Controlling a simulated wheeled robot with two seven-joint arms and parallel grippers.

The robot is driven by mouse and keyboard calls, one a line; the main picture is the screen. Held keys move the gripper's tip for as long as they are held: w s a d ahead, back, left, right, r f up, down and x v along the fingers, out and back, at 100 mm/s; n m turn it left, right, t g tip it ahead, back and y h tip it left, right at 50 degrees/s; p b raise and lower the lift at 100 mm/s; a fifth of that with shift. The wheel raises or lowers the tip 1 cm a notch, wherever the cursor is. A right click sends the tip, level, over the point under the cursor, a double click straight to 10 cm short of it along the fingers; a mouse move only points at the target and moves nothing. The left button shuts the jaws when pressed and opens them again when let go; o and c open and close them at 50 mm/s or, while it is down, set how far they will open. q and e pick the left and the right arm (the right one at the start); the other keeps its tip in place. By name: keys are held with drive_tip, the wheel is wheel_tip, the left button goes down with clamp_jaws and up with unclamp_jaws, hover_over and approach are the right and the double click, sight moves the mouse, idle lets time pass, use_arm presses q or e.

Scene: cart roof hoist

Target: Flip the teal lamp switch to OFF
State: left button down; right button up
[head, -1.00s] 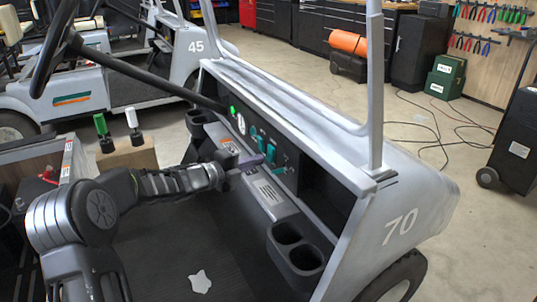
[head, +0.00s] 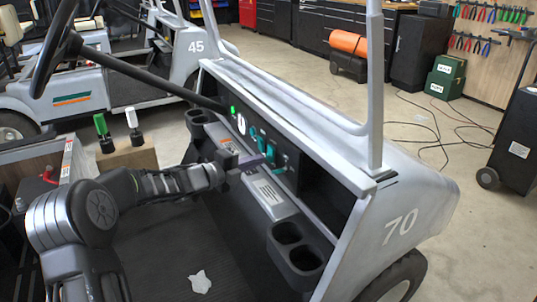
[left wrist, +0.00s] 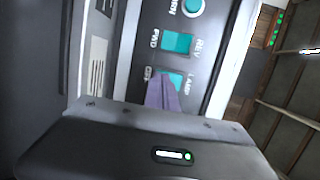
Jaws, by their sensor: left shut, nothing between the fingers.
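The teal lamp switch (left wrist: 174,79) sits on the dark dashboard panel, beside the lettering LAMP and OFF in the left wrist view. Its lower part is hidden behind my fingertips. In the head view, the lamp switch (head: 271,151) is small, just beyond the fingertips. My left gripper (head: 260,161) reaches in from the left, with purple-grey fingers pointing at the panel. In the left wrist view the fingers of this gripper (left wrist: 163,96) are together and empty, over the OFF side of the switch. I cannot tell whether they touch it. My right gripper is not in view.
A second teal switch (left wrist: 177,43), marked FWD and REV, sits beside the lamp switch. A round teal button (left wrist: 194,6) is farther along. The steering column (head: 150,82) crosses at upper left. Cup holders (head: 296,250) and an open dash compartment lie to the right.

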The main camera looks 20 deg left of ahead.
use_arm(q)
drive_tip(key=shift+x, duration=0.9)
idle(0.9)
drive_tip(key=shift+s+d, duration=0.1)
drive_tip(key=shift+s, duration=0.1)
drive_tip(key=s+a+r, duration=0.1)
drive_tip(key=s+a, duration=0.3)
drive_tip(key=s, duration=0.1)
drive_tip(key=shift+a+p, duration=0.25)
drive_tip(key=shift+p, duration=0.1)
idle(0.6)
